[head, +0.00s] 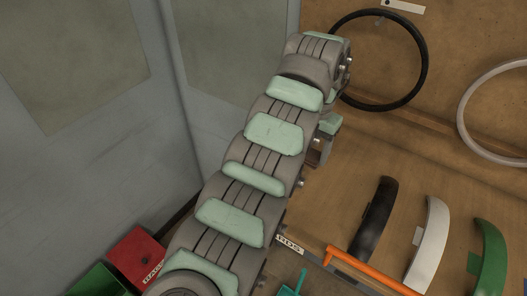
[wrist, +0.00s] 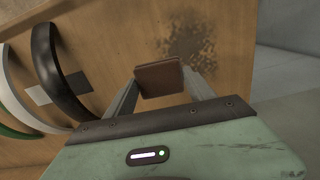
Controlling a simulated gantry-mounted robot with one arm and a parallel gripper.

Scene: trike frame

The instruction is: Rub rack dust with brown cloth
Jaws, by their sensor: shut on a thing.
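My gripper (wrist: 162,82) shows in the wrist view, its two fingers closed on the sides of a brown cloth (wrist: 160,78), which looks like a small folded block. The rack dust (wrist: 192,40) is a dark speckled patch on the brown wooden rack panel, just above and to the right of the cloth. I cannot tell whether the cloth touches the panel.
Black (head: 373,220), white (head: 428,245) and green (head: 489,258) fenders are on the rack (head: 350,150). A black ring (head: 425,68) and a white ring (head: 463,113) hang above. An orange bar (head: 370,272) crosses low. Red (head: 137,255) and green (head: 98,281) bins stand at lower left.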

